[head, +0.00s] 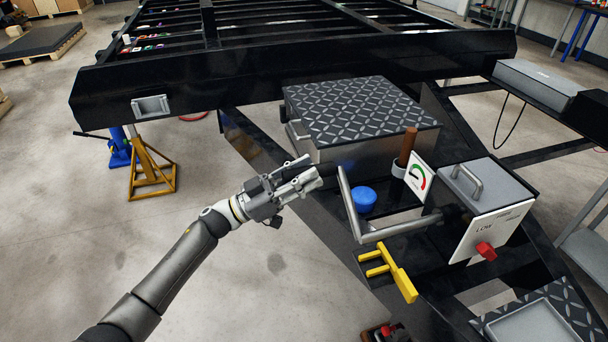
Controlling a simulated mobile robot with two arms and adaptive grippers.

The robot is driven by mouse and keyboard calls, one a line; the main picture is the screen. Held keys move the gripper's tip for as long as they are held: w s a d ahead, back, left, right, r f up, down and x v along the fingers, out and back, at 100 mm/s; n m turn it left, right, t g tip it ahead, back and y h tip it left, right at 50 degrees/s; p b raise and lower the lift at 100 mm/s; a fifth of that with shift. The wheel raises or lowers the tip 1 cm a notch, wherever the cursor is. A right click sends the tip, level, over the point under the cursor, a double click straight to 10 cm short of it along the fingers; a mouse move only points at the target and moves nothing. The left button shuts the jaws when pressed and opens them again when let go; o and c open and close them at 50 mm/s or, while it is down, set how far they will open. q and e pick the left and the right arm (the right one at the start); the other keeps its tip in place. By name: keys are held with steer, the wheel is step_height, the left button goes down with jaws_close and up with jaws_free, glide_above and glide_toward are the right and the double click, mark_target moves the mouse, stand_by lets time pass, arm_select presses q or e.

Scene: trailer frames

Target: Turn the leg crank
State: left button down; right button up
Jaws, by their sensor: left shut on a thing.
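The leg crank (354,208) is a bent grey metal bar in the middle right of the head view. Its lower arm runs right to a grey gearbox (482,190) with a white front plate lettered "LOW" and a red knob (486,251). Its other arm rises toward my left gripper. The exact contact is small and dark, so the grip is hard to make out. My right gripper is out of view.
A tread-plate toolbox (360,111) stands behind the crank on the black trailer frame (300,72). A blue cap (365,199), a brown handle (407,147) and a gauge (417,178) are close by. A yellow bracket (403,282) projects below. Open floor lies left.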

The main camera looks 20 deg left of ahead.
arm_select(q)
steer(key=s+d+r+m+g+h+p, duration=0.1)
steer(key=s+d+r+m+g+p, duration=0.15)
steer(key=s+r+m+g, duration=0.35)
steer(key=s+d+r+m+g+p, duration=0.1)
steer(key=s+d+m, duration=0.3)
steer(key=m, duration=0.5)
steer(key=s+d+f+m+g+y+p, duration=0.1)
steer(key=s+d+f+m, duration=0.3)
steer(key=s+m, duration=0.1)
steer(key=s+d+f+m+g+y+p, duration=0.1)
steer(key=s+d+f+m+y+p, duration=0.1)
steer(key=s, duration=0.5)
steer(key=shift+s+d+f+m, duration=0.25)
steer(key=shift+d+f+m, duration=0.65)
steer(key=shift+d+m, duration=0.6)
steer(key=shift+a, duration=0.2)
steer(key=c, duration=1.2)
jaws_free()
steer(key=shift+o, duration=0.3)
steer(key=shift+w, duration=0.1)
